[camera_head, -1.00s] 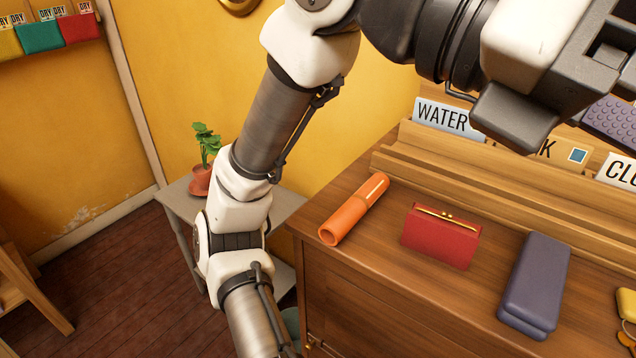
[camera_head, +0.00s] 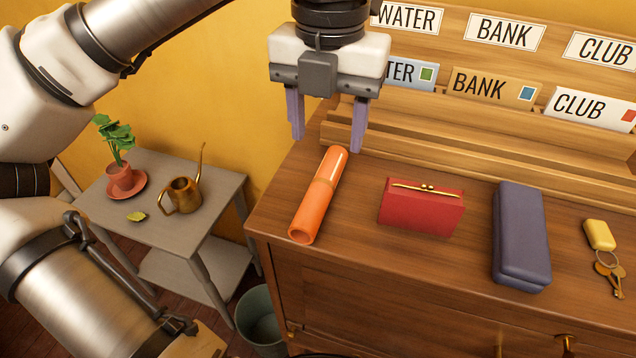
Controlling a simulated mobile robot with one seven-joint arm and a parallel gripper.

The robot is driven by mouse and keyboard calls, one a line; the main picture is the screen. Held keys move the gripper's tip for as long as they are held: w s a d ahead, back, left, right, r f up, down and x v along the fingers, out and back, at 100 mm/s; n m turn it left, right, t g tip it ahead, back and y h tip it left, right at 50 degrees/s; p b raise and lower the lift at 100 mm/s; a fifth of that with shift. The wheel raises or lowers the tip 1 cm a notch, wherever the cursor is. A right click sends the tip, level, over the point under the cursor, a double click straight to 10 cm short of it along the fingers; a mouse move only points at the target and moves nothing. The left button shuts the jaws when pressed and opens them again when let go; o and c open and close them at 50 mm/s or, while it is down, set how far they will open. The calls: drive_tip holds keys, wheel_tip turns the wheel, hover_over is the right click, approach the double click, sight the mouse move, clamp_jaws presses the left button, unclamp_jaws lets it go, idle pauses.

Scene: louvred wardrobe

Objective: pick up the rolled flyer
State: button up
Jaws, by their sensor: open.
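The rolled flyer (camera_head: 319,195) is an orange tube lying on the left part of the wooden dresser top (camera_head: 400,255). Its open end faces the front edge and its far end points toward the letter rack. My gripper (camera_head: 327,142) is open and empty, pointing down with two purple fingers. It appears above the far end of the flyer, with one finger to each side of it in the picture. I cannot tell the exact height of the fingertips over the dresser.
A red purse (camera_head: 420,210), a purple case (camera_head: 520,235) and keys with a yellow fob (camera_head: 599,236) lie to the right. A wooden letter rack (camera_head: 440,135) with labelled cards stands behind. A grey side table (camera_head: 170,235) holds a potted plant (camera_head: 122,175) and a watering can (camera_head: 182,195).

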sight(322, 181)
wheel_tip(322, 181, down, 3)
drive_tip(key=shift+f, duration=0.1)
drive_tip(key=shift+s+a+f+p, duration=0.15)
drive_tip(key=shift+f+p, duration=0.4)
drive_tip(key=shift+f, duration=0.8)
drive_tip(key=shift+s+a+f+p, duration=0.1)
drive_tip(key=shift+f+p, duration=0.45)
drive_tip(key=shift+f, duration=0.75)
drive_tip(key=shift+c, duration=0.4)
drive_tip(key=c, duration=1)
